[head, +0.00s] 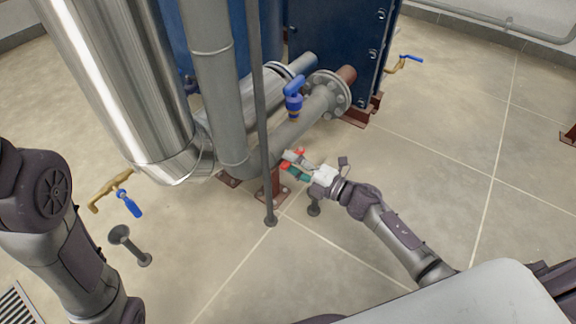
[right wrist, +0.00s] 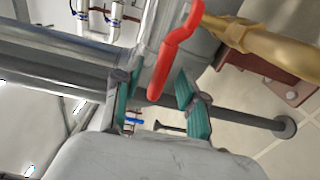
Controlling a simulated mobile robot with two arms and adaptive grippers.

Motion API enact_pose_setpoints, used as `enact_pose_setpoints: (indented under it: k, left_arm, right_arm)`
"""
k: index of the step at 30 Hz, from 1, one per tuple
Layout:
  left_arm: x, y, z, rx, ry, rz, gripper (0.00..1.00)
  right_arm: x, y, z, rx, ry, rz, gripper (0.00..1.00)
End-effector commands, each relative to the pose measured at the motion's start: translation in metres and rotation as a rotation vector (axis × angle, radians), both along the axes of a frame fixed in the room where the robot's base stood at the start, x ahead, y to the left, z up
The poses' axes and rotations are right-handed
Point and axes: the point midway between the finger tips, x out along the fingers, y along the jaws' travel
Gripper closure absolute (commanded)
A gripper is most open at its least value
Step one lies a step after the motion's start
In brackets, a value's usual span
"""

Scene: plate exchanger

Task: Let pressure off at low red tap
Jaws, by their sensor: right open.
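The low red tap has a red lever handle (right wrist: 172,58) on a brass body (right wrist: 255,38), seen large in the right wrist view. In the head view only small red bits (head: 286,165) of it show by the fingers, low beside the grey pipe. My right gripper (head: 293,165) is open at the tap. In the right wrist view its teal-padded fingers (right wrist: 155,90) stand apart, with the lever's free end reaching between them; I cannot tell whether either finger touches it. My left gripper is out of view; only my left arm shows.
A blue-handled tap (head: 293,98) sits on the grey pipe above. Another blue-handled brass tap (head: 120,195) is low at left, and one more (head: 402,63) is at right. A thin vertical pipe (head: 260,110) stands just left of my right gripper.

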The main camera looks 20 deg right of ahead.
Motion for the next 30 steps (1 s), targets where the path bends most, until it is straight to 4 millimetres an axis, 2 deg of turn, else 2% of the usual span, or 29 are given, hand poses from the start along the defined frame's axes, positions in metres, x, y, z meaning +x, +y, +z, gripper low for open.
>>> enact_pose_setpoints:
  k: [6, 13, 14, 21, 30]
  left_arm:
    - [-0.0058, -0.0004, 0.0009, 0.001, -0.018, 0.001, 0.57]
    - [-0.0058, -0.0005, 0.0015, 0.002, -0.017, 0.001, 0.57]
    - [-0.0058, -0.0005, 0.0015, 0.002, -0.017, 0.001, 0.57]
    - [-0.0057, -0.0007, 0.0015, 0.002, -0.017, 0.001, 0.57]
    - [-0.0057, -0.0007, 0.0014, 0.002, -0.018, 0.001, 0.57]
  right_arm:
    - [0.0107, 0.0086, -0.0003, 0.001, 0.001, 0.0, 0.58]
    - [0.011, 0.009, 0.0003, 0.001, 0.001, 0.0, 0.58]
    - [0.011, 0.009, 0.0003, 0.001, 0.001, 0.0, 0.6]
    - [0.0107, 0.0089, 0.0002, 0.001, 0.001, 0.0, 1.0]
    - [0.0106, 0.0088, 0.0, 0.001, 0.001, 0.001, 1.0]
